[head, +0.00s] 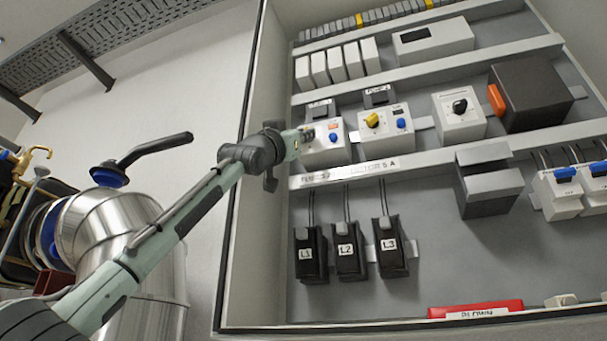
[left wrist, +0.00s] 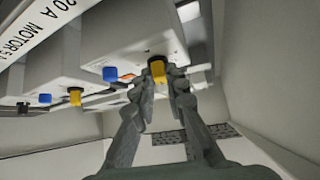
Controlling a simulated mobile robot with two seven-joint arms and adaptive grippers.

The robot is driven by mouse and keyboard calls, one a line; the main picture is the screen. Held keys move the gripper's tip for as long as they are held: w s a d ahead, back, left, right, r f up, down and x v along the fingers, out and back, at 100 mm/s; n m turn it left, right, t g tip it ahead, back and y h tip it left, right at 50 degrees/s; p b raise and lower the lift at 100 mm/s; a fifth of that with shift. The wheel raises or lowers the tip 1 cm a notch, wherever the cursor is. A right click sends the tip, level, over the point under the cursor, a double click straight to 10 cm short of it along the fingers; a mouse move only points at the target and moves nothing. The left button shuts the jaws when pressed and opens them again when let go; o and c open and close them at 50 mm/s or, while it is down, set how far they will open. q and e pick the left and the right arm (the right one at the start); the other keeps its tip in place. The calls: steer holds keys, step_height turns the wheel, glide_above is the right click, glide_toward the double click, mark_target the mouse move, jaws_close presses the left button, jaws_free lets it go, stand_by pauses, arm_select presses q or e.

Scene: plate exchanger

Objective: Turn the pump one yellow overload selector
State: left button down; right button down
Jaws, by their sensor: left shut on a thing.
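My left gripper (head: 303,134) reaches in from the left to the left overload unit (head: 326,150), a white box with a blue button and a small orange mark. In the left wrist view the fingers (left wrist: 163,82) are shut on the yellow selector (left wrist: 157,69) of that unit, one finger on each side. In the head view the gripper hides most of this selector. A second overload unit (head: 385,133) to its right has its own yellow selector (head: 372,120) and a blue button. My right gripper is not in view.
The cabinet side wall (head: 262,100) stands close to the left of my gripper. Black fuse holders L1, L2 and L3 (head: 347,251) hang below the units. A white unit with a black knob (head: 459,107) and a dark box with an orange handle (head: 531,93) are farther right.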

arm_select(q)
steer(key=c, duration=1.5)
jaws_free()
steer(key=shift+c, duration=0.2)
steer(key=shift+f, duration=0.1)
steer(key=v, duration=1.2)
